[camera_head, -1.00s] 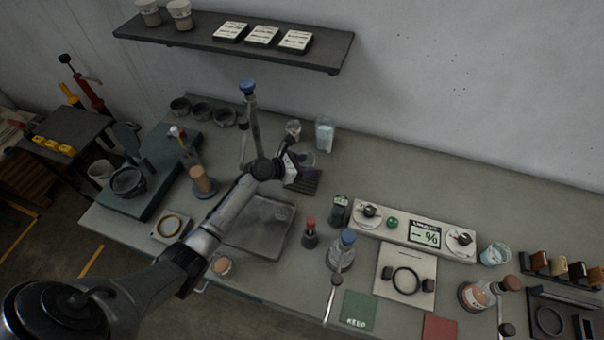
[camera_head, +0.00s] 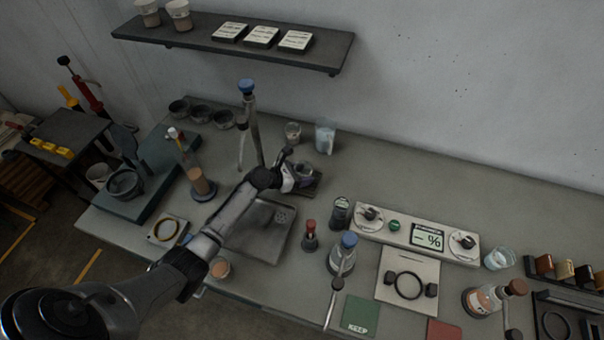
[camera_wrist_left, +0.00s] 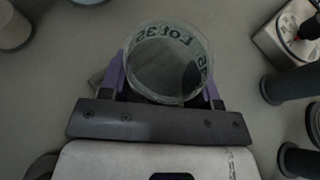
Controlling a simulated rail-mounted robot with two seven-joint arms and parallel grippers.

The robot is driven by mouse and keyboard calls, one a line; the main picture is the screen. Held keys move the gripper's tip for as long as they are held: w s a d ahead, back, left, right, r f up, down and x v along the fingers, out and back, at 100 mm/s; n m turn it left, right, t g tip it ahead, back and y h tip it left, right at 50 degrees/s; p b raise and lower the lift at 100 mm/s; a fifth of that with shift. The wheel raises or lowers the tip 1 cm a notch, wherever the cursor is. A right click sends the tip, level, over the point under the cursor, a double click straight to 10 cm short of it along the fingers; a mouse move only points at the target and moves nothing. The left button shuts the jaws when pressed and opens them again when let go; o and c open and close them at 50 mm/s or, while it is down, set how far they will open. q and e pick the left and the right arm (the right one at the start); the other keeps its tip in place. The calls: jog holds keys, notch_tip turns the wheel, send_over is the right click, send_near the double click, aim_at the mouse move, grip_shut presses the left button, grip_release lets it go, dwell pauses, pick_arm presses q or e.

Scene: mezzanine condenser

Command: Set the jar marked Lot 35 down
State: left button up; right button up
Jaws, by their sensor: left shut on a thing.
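The clear jar marked Lot 35 (camera_wrist_left: 165,65) sits between the purple fingers of my left gripper (camera_wrist_left: 162,85) in the left wrist view, with its dark green lettering showing through. In the head view my left gripper (camera_head: 298,177) is shut on the jar (camera_head: 304,169), over or beside a small dark ribbed stand (camera_head: 309,188) behind the sink. The gripper partly covers the jar and stand, and I cannot tell if the jar's base touches anything. My right gripper is not in view.
A small jar (camera_head: 292,133) and a clear beaker (camera_head: 325,137) stand just behind. The tall tap (camera_head: 252,125) rises to the left of the gripper. The sink (camera_head: 262,232) lies in front. The balance panel (camera_head: 417,233) is to the right. Bare counter lies right of the beaker.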

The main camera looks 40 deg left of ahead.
pick_arm(q)
jog(key=o, duration=1)
jog(key=shift+f, duration=0.1)
jog(key=shift+s+r, duration=0.1)
jog(key=shift+r, duration=0.2)
jog(key=p+v, duration=0.2)
jog(key=v, duration=1)
